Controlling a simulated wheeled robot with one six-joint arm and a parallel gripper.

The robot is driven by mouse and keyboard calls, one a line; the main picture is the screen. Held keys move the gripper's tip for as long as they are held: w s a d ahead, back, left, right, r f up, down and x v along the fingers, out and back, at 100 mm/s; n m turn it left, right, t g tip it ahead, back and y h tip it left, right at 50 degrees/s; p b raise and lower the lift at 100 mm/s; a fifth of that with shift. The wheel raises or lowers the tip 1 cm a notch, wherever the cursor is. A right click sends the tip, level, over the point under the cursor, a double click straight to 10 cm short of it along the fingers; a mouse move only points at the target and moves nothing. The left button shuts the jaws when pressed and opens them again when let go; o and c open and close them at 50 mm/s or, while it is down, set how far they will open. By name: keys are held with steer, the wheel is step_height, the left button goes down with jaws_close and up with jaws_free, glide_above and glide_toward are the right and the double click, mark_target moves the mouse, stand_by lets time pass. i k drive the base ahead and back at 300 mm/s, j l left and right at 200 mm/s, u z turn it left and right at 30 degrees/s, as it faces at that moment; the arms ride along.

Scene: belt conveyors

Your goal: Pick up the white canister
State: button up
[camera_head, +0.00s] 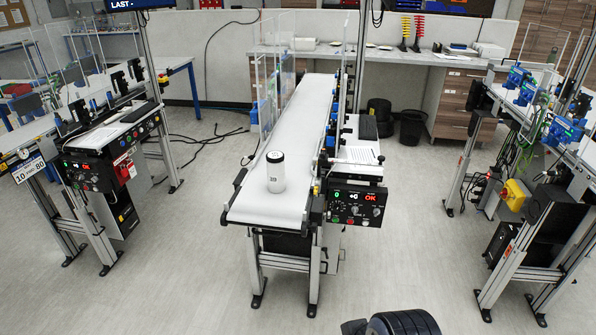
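A white canister (276,177) with a dark marking on its side and a dark-ringed white lid stands upright near the close end of the middle conveyor's white belt (297,118). Nothing touches it. Black rounded parts at the bottom edge, right of centre, look like part of my own arm. My gripper's fingers do not show, so its state is hidden.
A control box (355,203) sticks out at the conveyor's right near end. Other conveyor stations stand at left and right. A desk (390,56) and a black bin (412,127) are behind. The floor in front of the middle conveyor is clear.

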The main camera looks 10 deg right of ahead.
mark_target(274, 159)
steer(key=u, duration=0.3)
steer(key=i+l+u, duration=0.15)
steer(key=i+l, duration=0.15)
steer(key=i, duration=0.3)
steer(key=i+l+u, duration=0.2)
steer(key=i+l, duration=0.2)
steer(key=i, duration=0.15)
